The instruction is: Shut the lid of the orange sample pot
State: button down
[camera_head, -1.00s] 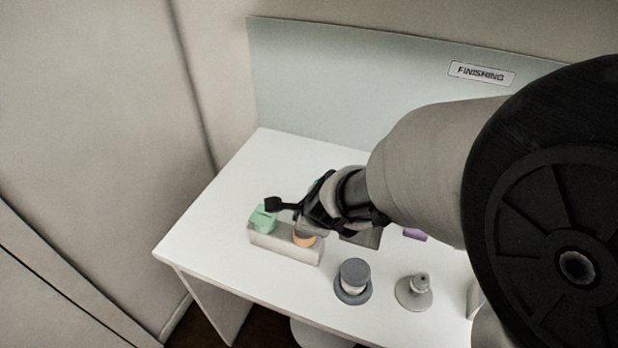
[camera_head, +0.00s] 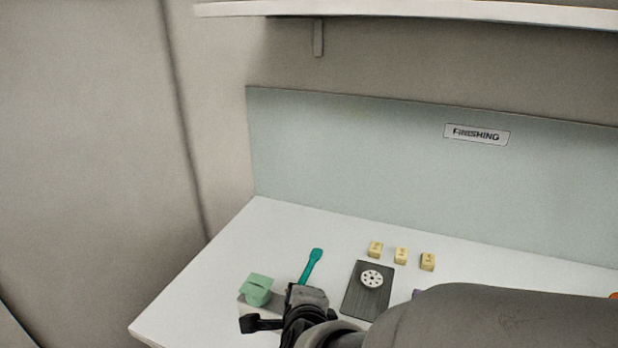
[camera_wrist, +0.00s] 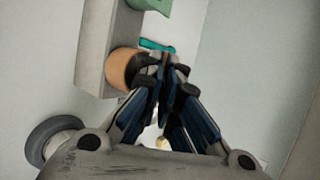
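In the wrist view the orange sample pot (camera_wrist: 119,70) stands against the side of a long grey block (camera_wrist: 92,45). A darker patch faces the fingers; I cannot tell how its lid stands. My gripper (camera_wrist: 168,70) has its fingertips drawn together just right of the pot, with nothing seen between them. Whether they touch the pot or lid is unclear. In the head view my gripper (camera_head: 300,300) is low in the picture beside a green pot (camera_head: 257,289), and the orange pot is not visible there.
A teal tool (camera_head: 312,265) lies behind my gripper. A dark mat (camera_head: 357,300) with a pale holed disc (camera_head: 371,279) lies to its right. Several yellow blocks (camera_head: 401,256) stand further back. A grey round item (camera_wrist: 50,140) is lower left in the wrist view. The table's back left is clear.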

jog(key=c, duration=2.3)
grip_release()
jog(key=o, duration=0.5)
jog(key=shift+c, duration=0.2)
jog(key=shift+r, duration=0.1)
jog(key=shift+r, duration=4.9)
